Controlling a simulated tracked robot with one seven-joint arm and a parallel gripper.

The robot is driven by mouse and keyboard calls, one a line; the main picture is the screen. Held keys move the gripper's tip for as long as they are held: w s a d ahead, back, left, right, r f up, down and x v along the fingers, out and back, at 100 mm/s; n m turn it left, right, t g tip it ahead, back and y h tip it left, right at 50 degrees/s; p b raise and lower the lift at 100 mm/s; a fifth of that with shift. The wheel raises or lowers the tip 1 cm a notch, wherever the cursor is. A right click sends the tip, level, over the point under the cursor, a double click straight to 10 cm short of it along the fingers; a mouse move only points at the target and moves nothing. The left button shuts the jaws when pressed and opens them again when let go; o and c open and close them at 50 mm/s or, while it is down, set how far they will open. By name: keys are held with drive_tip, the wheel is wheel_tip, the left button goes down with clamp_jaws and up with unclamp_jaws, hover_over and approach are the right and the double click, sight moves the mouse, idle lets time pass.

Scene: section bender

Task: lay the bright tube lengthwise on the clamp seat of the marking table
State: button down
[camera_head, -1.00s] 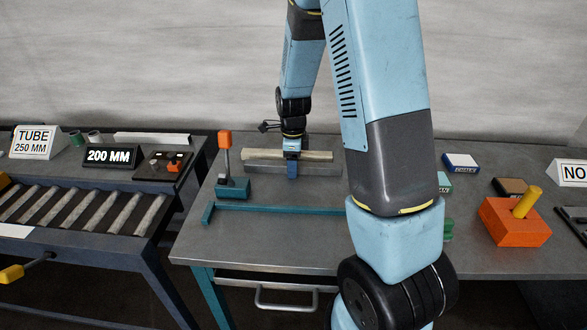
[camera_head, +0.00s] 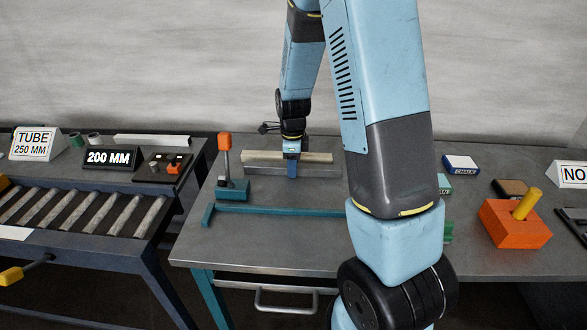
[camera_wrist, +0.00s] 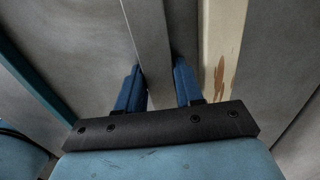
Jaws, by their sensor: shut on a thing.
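My gripper (camera_head: 291,173) is shut on a plain grey metal tube (camera_head: 262,169), which lies left to right over the far part of the marking table. The wrist view shows the tube (camera_wrist: 148,35) between my blue fingers (camera_wrist: 160,90). I cannot tell whether it touches the tabletop. A cream bar (camera_head: 315,157) lies parallel just behind it; brown stains show on this bar (camera_wrist: 219,75) in the wrist view. A teal clamp (camera_head: 233,188) with an upright orange-topped handle (camera_head: 224,141) stands left of and nearer than the tube. Its exact seat is not clear.
A long teal rail (camera_head: 275,210) crosses the table (camera_head: 255,245) in front of the tube. An orange block (camera_head: 515,222) with a yellow peg and small boxes stand at right. A roller table (camera_head: 75,207) stands left. The table's front left is clear.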

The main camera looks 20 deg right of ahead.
drive_tip(key=shift+r, duration=0.15)
drive_tip(key=shift+r, duration=0.3)
wheel_tip(320, 180, up, 2)
drive_tip(key=shift+r, duration=0.25)
drive_tip(key=s+d+r, duration=0.4)
drive_tip(key=s+r, duration=0.5)
drive_tip(key=s, duration=0.4)
drive_tip(key=shift+s+d+r, duration=0.2)
drive_tip(key=shift+r, duration=0.1)
